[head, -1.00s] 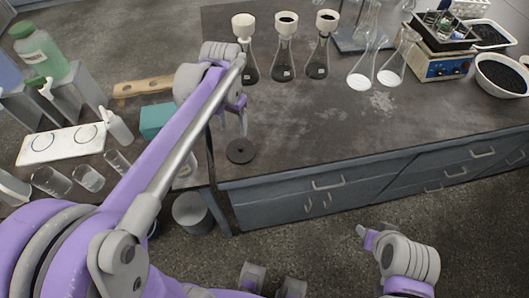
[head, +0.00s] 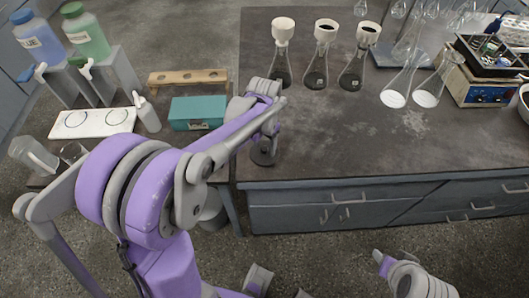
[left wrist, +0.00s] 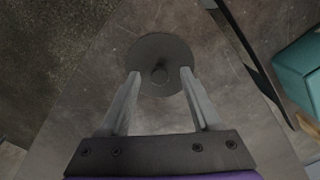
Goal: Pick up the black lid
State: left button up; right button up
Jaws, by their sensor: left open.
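The black lid (head: 264,157) lies flat on the dark bench near its front left corner. In the left wrist view the lid (left wrist: 160,50) is a round dark disc with a small knob in its middle. My left gripper (head: 268,137) is over the lid, pointing down, and partly hides it. In the left wrist view the open fingers of my left gripper (left wrist: 161,74) have the knob between them, with a gap on each side. Whether the fingertips touch the disc, I cannot tell. My right gripper (head: 383,262) is low at the front, away from the bench, its jaws unclear.
Several flasks (head: 320,70) stand farther back on the bench. A teal box (head: 198,112) and a wooden rack (head: 188,79) are on the left table, beyond a gap. A blue instrument (head: 478,88) stands at the right. The bench right of the lid is clear.

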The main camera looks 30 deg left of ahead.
pick_arm(q)
jog(key=shift+c, duration=0.3)
grip_shut()
